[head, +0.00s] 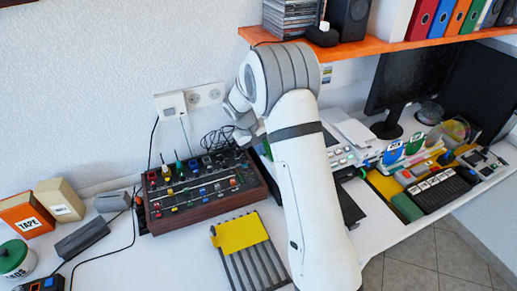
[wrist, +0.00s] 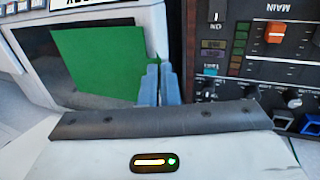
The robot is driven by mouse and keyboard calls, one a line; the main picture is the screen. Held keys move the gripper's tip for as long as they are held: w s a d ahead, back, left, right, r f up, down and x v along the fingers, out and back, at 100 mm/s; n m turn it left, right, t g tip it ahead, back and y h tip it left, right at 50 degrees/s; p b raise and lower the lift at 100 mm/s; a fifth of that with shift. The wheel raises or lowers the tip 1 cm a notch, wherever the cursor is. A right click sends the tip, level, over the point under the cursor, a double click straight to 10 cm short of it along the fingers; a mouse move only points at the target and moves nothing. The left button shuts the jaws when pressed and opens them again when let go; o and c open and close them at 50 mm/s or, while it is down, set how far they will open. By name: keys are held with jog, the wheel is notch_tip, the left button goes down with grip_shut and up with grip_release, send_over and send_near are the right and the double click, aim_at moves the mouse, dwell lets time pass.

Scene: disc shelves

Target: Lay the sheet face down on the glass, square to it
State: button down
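The green sheet (wrist: 98,62) shows in the wrist view, over the dark glass (wrist: 44,78) of a white-framed device (wrist: 150,18). Its edges look turned relative to the glass edges; I cannot tell whether it touches the glass or which face is up. My gripper (wrist: 158,70) has its two blue-grey fingers close together at the sheet's right side. A sliver of green shows between the fingertips, so it looks shut on the sheet's edge. In the head view my arm hides the sheet and most of the device.
A wood-sided mixer (head: 202,189) stands close beside the device. A yellow sheet (head: 239,233) lies on a slatted rack (head: 258,268) in front. An orange shelf (head: 385,47) overhangs the back. A monitor (head: 410,78) and a cluttered tray (head: 408,207) stand to the right.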

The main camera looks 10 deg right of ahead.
jog(key=shift+f+b, duration=0.3)
jog(key=shift+f, duration=0.15)
jog(key=c, duration=2.1)
grip_release()
jog(key=o, duration=0.5)
jog(key=w+v, duration=0.1)
jog(key=v, duration=0.6)
jog(key=s+d+r+y, duration=0.1)
jog(key=s+r, duration=0.7)
jog(key=s, duration=0.2)
jog(key=s+y, duration=0.1)
jog(key=s, duration=0.7)
jog(key=s+r+m+t+y, duration=0.1)
jog(key=s, duration=0.7)
jog(key=s+d+r+m+t+y, duration=0.1)
jog(key=s, duration=0.7)
jog(key=shift+s+r+b, duration=0.15)
jog(key=shift+b, duration=0.25)
